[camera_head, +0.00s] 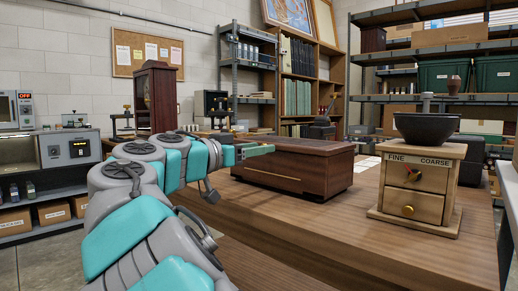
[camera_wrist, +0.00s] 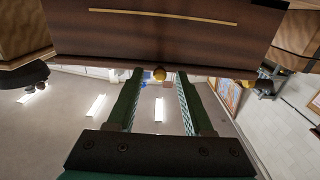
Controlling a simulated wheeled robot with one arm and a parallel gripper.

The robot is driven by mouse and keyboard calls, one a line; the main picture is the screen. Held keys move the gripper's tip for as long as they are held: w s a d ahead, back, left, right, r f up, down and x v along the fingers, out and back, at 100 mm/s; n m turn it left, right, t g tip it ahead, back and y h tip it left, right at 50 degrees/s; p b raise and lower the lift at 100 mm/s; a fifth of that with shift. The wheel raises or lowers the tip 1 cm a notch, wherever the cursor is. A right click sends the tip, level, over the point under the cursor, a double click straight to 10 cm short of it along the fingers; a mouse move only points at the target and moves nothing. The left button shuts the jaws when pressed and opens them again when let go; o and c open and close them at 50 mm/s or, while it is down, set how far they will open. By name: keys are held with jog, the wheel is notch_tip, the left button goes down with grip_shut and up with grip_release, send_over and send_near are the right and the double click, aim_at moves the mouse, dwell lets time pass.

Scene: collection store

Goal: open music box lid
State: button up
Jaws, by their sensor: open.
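The music box is a dark brown wooden box (camera_head: 300,170) with a gold inlay line on its front, standing on the wooden table. Its lid (camera_head: 303,144) is down. My gripper (camera_head: 266,149) is at the upper left part of the box's front. In the wrist view, which looks upside down, the box front (camera_wrist: 200,40) fills the top. A small round gold knob (camera_wrist: 159,74) shows at the box's edge, between the tips of my open green fingers (camera_wrist: 159,82). I cannot tell whether they touch it. The knob is hidden in the head view.
A wooden coffee grinder (camera_head: 416,185) with a dark bowl stands on the table (camera_head: 330,225) to the right. A wooden clock (camera_head: 155,97) and shelves (camera_head: 297,75) stand behind. The table front is clear.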

jog(key=shift+w+d, duration=0.3)
jog(key=shift+w, duration=0.05)
jog(key=shift+c, duration=0.2)
grip_shut()
dwell(1.0)
